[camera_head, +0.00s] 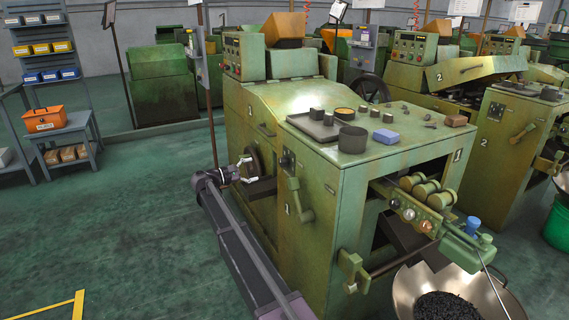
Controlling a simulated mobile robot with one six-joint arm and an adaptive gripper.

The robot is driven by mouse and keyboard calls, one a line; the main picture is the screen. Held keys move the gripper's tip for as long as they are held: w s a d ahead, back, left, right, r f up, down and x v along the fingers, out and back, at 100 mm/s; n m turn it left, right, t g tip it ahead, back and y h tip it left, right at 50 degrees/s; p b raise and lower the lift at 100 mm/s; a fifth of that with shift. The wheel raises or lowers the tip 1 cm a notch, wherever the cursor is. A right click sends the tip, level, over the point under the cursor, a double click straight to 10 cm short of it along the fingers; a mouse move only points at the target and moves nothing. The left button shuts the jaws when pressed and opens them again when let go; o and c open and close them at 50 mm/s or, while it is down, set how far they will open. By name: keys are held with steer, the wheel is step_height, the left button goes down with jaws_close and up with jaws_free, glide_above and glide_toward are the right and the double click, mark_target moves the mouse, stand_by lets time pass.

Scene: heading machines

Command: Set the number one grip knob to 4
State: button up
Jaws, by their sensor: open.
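The green machine marked 1 (300,215) stands in the middle of the view. A small dark knob on a plate (287,161) sits on its left side face, above a green lever handle (298,200). I cannot tell for sure that this is the grip knob, and its markings are too small to read. My gripper (247,170) is open and empty, left of that knob, in front of a dark round part (256,160) on the same side face. I cannot tell whether the fingers touch that part.
A tray (313,127), a dark cup (352,139) and a blue block (386,136) sit on the machine's top. A metal bowl of dark pieces (405,290) stands at front right. Machine 2 (455,70) is behind.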

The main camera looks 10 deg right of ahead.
mark_target(281, 162)
steer(key=x, duration=1.3)
steer(key=shift+d+f, duration=0.1)
steer(key=c, duration=1.1)
steer(key=shift+d, duration=0.2)
steer(key=shift+c, duration=0.2)
steer(key=shift+a, duration=0.2)
